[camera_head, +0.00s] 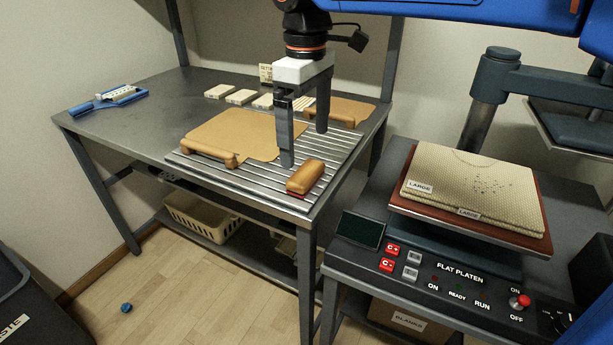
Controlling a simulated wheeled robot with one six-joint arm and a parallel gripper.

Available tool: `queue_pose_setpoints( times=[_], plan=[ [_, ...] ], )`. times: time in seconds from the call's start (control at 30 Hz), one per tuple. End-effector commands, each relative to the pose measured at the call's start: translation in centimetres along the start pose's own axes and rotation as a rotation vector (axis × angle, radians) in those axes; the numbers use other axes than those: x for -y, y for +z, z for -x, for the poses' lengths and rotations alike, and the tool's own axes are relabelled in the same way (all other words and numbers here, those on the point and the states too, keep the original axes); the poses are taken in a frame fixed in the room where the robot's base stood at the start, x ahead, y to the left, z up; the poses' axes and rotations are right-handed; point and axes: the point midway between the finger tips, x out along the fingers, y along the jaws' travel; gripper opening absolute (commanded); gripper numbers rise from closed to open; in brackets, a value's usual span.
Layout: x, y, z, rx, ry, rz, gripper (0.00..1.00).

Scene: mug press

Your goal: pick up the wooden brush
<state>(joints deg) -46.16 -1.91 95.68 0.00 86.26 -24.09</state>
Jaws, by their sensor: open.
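The wooden brush (306,176) is a rounded golden-brown block with a thin red strip at its lower edge. It lies on the ribbed metal rack (262,190) near the table's front right corner. My gripper (304,148) points down, its two fingers spread wide with nothing between them. In the picture the fingertips are just above and behind the brush, with the nearer one close to its left end. I cannot tell the exact height of the fingertips over the rack or whether one touches the brush.
Tan sheets with rolled front edges (235,135) (345,108) lie on the rack, left of and behind my gripper. Several pale blocks (240,96) line the table's back. A blue-handled tool (118,95) lies far left. A flat press (470,200) stands right.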

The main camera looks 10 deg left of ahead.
Motion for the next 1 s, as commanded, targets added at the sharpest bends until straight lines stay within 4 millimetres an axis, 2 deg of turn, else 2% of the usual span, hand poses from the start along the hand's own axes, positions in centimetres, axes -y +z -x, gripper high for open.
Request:
queue_pose_setpoints(
  times=[0.1, 0.37, 0.7, 1.0],
  plan=[
    [0.0, 0.0, -1.8, 0.001, 0.0, 0.0, 1.0],
    [0.0, 0.0, -3.4, 0.0, 0.0, 0.0, 1.0],
    [-0.2, -0.2, -7.6, 0.001, 0.0, 0.0, 1.0],
    [-0.2, -0.2, -8.4, -0.001, 0.0, 0.0, 1.0]
  ],
)
